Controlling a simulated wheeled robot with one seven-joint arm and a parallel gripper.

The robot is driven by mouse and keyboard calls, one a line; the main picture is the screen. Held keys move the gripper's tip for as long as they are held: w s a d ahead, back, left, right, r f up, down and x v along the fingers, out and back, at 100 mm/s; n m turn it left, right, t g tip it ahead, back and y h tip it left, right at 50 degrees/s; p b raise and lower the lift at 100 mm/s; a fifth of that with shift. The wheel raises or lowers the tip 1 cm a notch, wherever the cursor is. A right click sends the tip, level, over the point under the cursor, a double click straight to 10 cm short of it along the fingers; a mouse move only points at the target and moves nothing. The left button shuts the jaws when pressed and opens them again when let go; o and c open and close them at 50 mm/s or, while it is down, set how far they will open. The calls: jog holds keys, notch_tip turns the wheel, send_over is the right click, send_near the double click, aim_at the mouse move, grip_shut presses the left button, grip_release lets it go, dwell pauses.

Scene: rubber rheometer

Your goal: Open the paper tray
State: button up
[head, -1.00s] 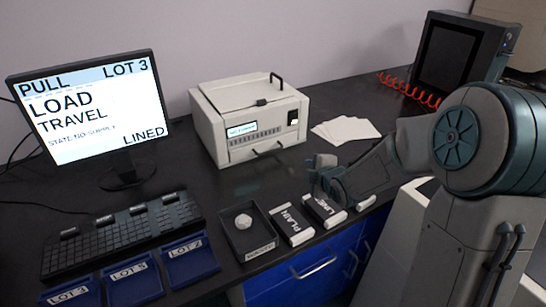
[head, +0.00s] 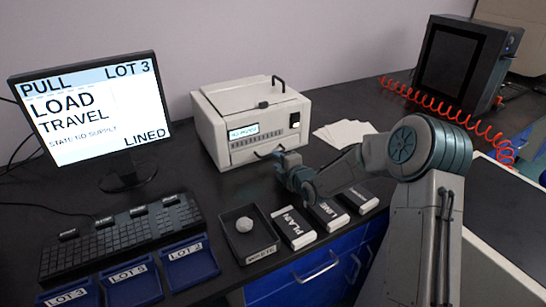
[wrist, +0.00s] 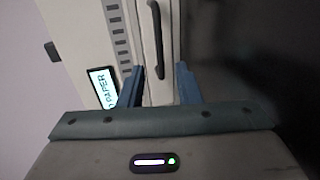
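The white printer-like machine (head: 250,122) stands on the black bench against the wall. Its lower front drawer has a dark bar handle (wrist: 156,40), which also shows in the head view (head: 268,153); the paper tray front looks closed. A small lit display (wrist: 103,86) on the machine reads "PAPER" in part. My gripper (wrist: 160,84) is open, its two blue fingers apart on either side of the handle's line, with the handle ahead of the fingertips. In the head view my gripper (head: 283,158) is close in front of the drawer. Contact with the handle cannot be seen.
White sheets (head: 343,133) lie right of the machine. In front are a small dark tray with a pale lump (head: 244,224), a box marked PLAIN (head: 293,228) and other boxes. A monitor (head: 92,108), keyboard and blue lot trays are at left.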

aim_at(270, 155)
jog(key=shift+x, duration=2.15)
grip_shut()
jog(key=shift+s, duration=0.1)
